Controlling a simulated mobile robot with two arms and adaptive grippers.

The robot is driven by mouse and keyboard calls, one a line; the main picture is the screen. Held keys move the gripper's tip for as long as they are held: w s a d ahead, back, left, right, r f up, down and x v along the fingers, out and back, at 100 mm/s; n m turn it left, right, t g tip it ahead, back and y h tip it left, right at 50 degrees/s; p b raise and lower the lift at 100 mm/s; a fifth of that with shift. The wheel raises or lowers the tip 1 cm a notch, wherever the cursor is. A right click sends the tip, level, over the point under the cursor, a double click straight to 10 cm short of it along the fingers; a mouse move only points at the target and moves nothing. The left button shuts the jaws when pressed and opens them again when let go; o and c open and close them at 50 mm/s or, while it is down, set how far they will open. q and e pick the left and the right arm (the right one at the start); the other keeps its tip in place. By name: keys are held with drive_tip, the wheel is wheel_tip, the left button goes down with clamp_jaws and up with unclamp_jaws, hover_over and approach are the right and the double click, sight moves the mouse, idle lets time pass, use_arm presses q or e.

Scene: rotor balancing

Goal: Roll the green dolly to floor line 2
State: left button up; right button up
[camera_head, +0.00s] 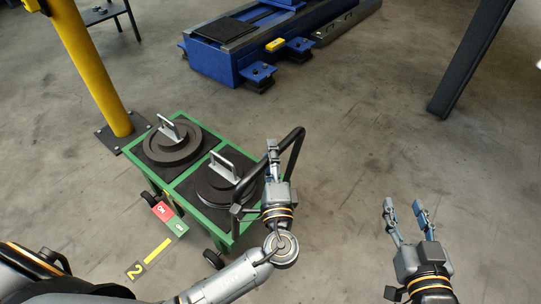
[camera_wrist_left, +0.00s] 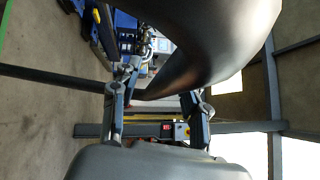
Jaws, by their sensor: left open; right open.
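The green dolly (camera_head: 188,171) stands left of centre in the head view, carrying two dark round weights with light handles. Its black push handle (camera_head: 297,148) rises at its right end. A yellow floor line (camera_head: 157,251) with a "2" marker (camera_head: 135,271) lies beside the dolly's near left side. My left gripper (camera_head: 272,148) is open at the push handle. In the left wrist view the dark handle tube (camera_wrist_left: 215,45) passes close in front of and between the open fingers; contact cannot be told. My right gripper (camera_head: 404,206) is open and empty, right of the dolly.
A yellow post (camera_head: 92,65) on a floor plate stands close behind the dolly's far left corner. A blue machine (camera_head: 215,66) is at the back. A dark post (camera_head: 470,60) stands at right. A red-and-green tag (camera_head: 162,211) is at the dolly's near side. Floor at right is clear.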

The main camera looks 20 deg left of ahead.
use_arm(q)
drive_tip(key=shift+c, duration=0.2)
clamp_jaws()
drive_tip(key=shift+w+a, duration=0.3)
drive_tip(key=shift+a, duration=0.65)
drive_tip(key=shift+o, duration=0.2)
unclamp_jaws()
drive_tip(key=shift+d, duration=0.15)
drive_tip(key=v, duration=1.2)
drive_tip(key=shift+s+d, duration=0.1)
drive_tip(key=shift+s, duration=0.05)
